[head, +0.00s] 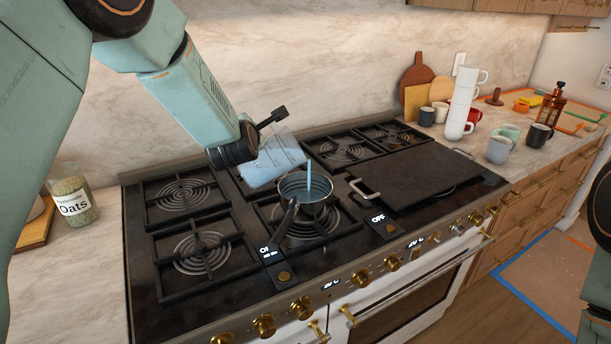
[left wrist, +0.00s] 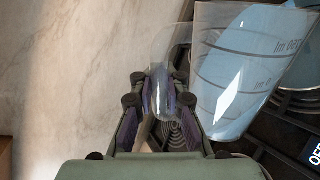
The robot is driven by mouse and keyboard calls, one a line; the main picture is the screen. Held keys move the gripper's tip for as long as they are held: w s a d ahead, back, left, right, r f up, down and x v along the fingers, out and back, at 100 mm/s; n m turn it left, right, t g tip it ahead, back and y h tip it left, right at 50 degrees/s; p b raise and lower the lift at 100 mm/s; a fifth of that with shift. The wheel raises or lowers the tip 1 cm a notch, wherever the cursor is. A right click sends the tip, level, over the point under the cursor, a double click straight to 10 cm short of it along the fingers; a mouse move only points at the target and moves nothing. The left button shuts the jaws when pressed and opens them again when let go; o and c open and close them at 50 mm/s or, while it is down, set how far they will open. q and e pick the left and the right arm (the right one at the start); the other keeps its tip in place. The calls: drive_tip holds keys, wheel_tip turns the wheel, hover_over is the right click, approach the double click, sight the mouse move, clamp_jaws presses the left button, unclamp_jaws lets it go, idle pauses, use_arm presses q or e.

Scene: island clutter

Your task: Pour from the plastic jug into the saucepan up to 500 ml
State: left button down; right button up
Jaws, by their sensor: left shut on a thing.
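The clear plastic jug (head: 268,163) hangs tilted in the air over the left side of the saucepan, its mouth toward the pan. It holds pale blue liquid, and a thin blue stream falls from it into the saucepan (head: 318,208). The saucepan stands on a front middle burner, its dark handle toward me; its liquid level is not readable. My left gripper (head: 262,130) is shut on the jug's handle. In the left wrist view my left gripper (left wrist: 158,112) grips the clear handle, and the jug (left wrist: 235,75) shows upside-down ml marks. My right gripper is out of view.
The black stove (head: 140,275) has several bare burners on the left and a flat griddle (head: 415,175) right of the pan. An oats jar (head: 75,195) stands left. A stack of white mugs (head: 460,108), other cups and boards crowd the right counter.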

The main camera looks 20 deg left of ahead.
use_arm(q)
drive_tip(key=shift+w+r, duration=0.1)
drive_tip(key=shift+w+d+m+p, duration=0.15)
drive_tip(key=shift+m+p, duration=0.15)
idle(0.5)
drive_tip(key=shift+d, duration=0.1)
drive_tip(key=shift+w+d, duration=0.1)
drive_tip(key=shift+p, duration=0.35)
